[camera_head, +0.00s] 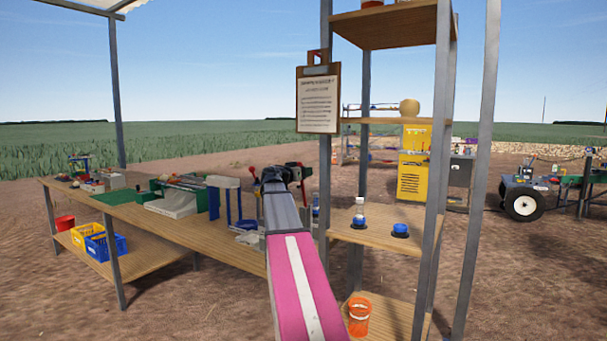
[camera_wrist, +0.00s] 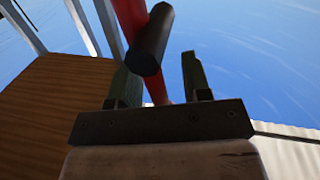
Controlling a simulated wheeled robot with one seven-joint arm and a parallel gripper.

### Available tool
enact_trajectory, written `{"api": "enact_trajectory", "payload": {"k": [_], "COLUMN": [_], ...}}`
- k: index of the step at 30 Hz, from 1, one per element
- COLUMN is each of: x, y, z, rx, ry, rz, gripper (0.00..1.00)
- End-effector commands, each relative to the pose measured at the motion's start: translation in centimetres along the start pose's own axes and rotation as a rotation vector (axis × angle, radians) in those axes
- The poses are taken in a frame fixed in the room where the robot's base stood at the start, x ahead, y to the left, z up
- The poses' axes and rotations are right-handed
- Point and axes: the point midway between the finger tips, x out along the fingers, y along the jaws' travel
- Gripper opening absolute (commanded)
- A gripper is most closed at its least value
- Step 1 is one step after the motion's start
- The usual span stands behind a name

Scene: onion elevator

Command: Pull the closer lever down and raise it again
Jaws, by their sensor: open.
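In the wrist view, my gripper (camera_wrist: 157,66) is open, with one finger on each side of a red lever bar (camera_wrist: 130,18). The bar has a black cylindrical grip (camera_wrist: 153,40) sticking out toward the camera, near the fingertips. The red bar continues below the grip, between the fingers. I cannot tell whether a finger touches it. In the head view, my arm reaches forward to the workbench's right end. A small red knob (camera_head: 252,169) shows just left of my wrist there. My arm hides the rest of that spot.
The long wooden workbench (camera_head: 160,222) carries a green and white device (camera_head: 175,202) and a blue frame (camera_head: 233,208). A metal-post shelf (camera_head: 385,235) with a clipboard (camera_head: 318,100) stands close on the right of my arm. Blue and yellow crates (camera_head: 104,246) sit under the bench.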

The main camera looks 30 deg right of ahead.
Motion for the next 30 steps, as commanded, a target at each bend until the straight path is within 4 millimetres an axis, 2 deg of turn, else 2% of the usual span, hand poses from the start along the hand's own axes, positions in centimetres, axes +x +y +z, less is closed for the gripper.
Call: {"api": "enact_trajectory", "payload": {"k": [3,4,6,8,20,30], "x": [0.0,0.0,0.0,0.0,-0.1,-0.5], "y": [0.0,0.0,0.0,0.0,-0.4,-3.4], "z": [0.0,0.0,0.0,0.0,-0.3,-0.2], "rx": [0.0,0.0,0.0,0.0,-0.023,-0.208], "ry": [0.0,0.0,0.0,0.0,0.011,0.05], "rz": [0.0,0.0,0.0,0.0,-0.001,0.002], "gripper": [0.44,0.41,0.18,0.0,0.0,0.0]}}
